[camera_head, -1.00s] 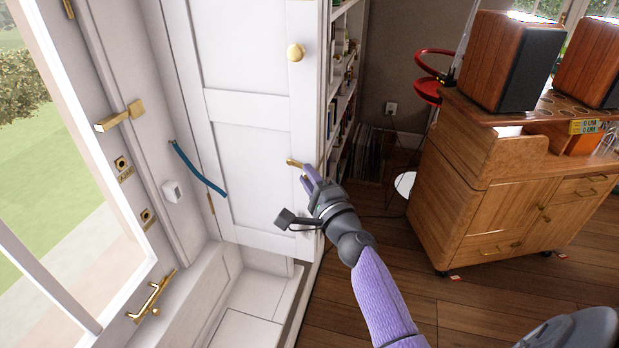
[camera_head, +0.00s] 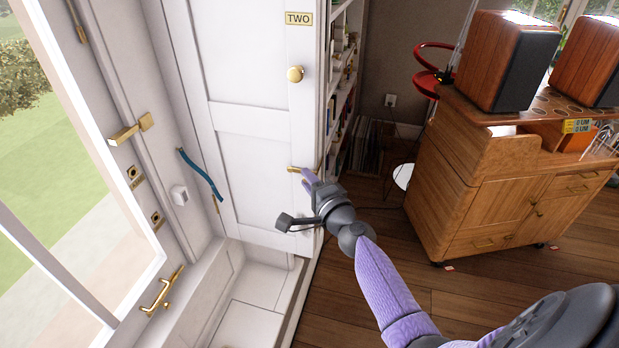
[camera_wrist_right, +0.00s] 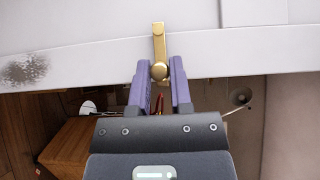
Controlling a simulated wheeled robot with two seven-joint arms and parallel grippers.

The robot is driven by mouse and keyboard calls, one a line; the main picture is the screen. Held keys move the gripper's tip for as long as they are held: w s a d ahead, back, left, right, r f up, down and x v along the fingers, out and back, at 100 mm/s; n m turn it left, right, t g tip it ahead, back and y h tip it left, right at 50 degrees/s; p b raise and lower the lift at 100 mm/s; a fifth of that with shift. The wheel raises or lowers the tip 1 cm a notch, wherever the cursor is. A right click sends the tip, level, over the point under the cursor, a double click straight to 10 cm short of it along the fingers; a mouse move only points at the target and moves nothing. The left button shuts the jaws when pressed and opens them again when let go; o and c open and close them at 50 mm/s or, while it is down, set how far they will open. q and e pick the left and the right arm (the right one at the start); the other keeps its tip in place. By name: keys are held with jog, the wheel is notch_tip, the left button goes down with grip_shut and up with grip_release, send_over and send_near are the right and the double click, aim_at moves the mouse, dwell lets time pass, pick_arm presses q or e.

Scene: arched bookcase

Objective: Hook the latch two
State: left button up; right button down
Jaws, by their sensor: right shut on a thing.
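The white cabinet door (camera_head: 254,131) carries a gold plate (camera_head: 299,18) reading "TWO" and a round gold knob (camera_head: 295,74). Low on the door's right edge is the gold latch (camera_head: 292,169); in the right wrist view the brass latch (camera_wrist_right: 158,42) lies across the white edge, its round end between my fingers. The fingers partly hide the latch in the head view. My left gripper is not in view.
A window with gold fittings (camera_head: 162,290) and a gold handle (camera_head: 130,131) stands at the left. A blue strap (camera_head: 201,174) hangs beside the door. A bookcase (camera_head: 343,75) and a wooden cabinet (camera_head: 490,190) with speakers (camera_head: 507,60) stand to the right. Open floor lies between.

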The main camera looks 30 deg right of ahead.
jog(key=c, duration=0.5)
grip_release()
jog(key=shift+c, duration=0.2)
jog(key=s, duration=1)
jog(key=shift+a, duration=0.4)
